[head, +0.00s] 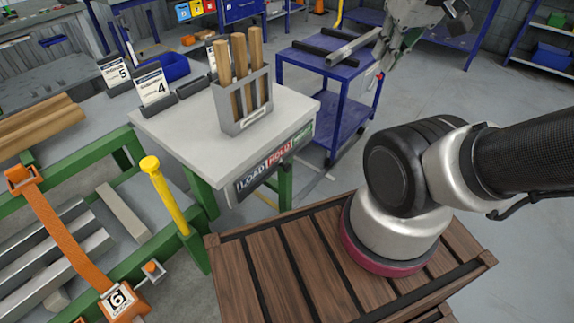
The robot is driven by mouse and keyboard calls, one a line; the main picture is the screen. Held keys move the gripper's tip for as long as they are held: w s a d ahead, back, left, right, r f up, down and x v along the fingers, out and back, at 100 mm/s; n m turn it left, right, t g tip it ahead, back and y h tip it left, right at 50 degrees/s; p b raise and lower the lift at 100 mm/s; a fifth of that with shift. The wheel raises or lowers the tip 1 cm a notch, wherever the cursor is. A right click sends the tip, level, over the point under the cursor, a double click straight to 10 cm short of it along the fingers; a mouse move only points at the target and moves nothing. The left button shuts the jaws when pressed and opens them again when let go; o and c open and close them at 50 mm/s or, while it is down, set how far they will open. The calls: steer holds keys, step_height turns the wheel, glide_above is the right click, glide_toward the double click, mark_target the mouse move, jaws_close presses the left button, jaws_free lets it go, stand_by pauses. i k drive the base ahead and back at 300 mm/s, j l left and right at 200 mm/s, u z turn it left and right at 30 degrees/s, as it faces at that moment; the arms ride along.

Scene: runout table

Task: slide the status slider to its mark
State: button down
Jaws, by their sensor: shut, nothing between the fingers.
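The status strip (268,165) is fixed along the front edge of the grey-topped table. It has a dark LOAD section, a red HOLD section (280,154) and a green section (302,138) at its right end. The slider itself and its mark are too small to make out clearly. My gripper (383,66) is at the top right, shut and empty, pointing down. In the picture it is above and to the right of the strip, apart from it, in front of the blue cart.
A grey holder (243,107) with wooden-handled tools stands on the grey-topped table (180,128). The blue cart (345,95) carries dark blocks and a metal bar (353,47). A green rack with metal bars, an orange strap (62,235) and a yellow post (165,195) stands left.

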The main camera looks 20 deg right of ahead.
mark_target(287, 167)
steer(key=i+l+u, duration=0.1)
steer(key=l+u, duration=0.25)
steer(key=l, duration=0.15)
steer(key=l+u, duration=0.3)
steer(key=l, duration=0.15)
steer(key=l+u, duration=0.35)
steer(key=l, duration=0.15)
steer(key=k+l, duration=0.25)
steer(key=l, duration=0.15)
steer(key=k+l, duration=0.25)
steer(key=l, duration=0.15)
steer(key=k+l, duration=0.25)
steer(key=l, duration=0.2)
steer(key=u, duration=0.05)
